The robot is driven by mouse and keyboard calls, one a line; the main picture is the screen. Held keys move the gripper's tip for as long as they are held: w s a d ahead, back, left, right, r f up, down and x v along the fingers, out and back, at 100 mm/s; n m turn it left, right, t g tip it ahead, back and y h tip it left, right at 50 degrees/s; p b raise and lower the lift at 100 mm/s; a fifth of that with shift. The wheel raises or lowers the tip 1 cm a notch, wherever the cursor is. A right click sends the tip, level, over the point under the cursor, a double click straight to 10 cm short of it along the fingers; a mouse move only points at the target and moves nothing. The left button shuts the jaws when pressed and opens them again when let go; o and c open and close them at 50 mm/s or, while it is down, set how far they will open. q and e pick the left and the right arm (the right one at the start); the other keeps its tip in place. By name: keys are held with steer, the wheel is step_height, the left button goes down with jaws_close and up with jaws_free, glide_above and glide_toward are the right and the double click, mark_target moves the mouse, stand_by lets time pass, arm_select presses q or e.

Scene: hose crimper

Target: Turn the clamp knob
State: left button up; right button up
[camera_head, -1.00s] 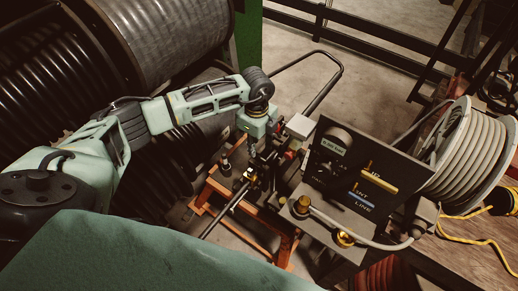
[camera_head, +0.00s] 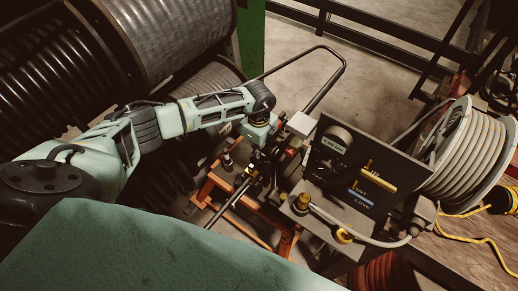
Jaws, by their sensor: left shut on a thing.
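The hose crimper (camera_head: 345,165) stands right of the middle, with a dark upright panel that bears a gauge and yellow and blue labels. My left arm comes in from the left, and its wrist hangs over the crimper's left side. My left gripper (camera_head: 262,157) is under the wrist, small and dark, among the clamp parts at the left of the panel. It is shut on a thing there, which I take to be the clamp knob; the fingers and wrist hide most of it. My right gripper is not in view.
An orange frame (camera_head: 217,184) carries the crimper, and a black bar handle (camera_head: 343,66) rises behind it. A white hose reel (camera_head: 478,150) stands at the right on a wooden bench (camera_head: 455,262). Large dark hose drums (camera_head: 180,38) fill the upper left. Bare floor shows behind.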

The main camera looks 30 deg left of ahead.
arm_select(q)
jaws_close()
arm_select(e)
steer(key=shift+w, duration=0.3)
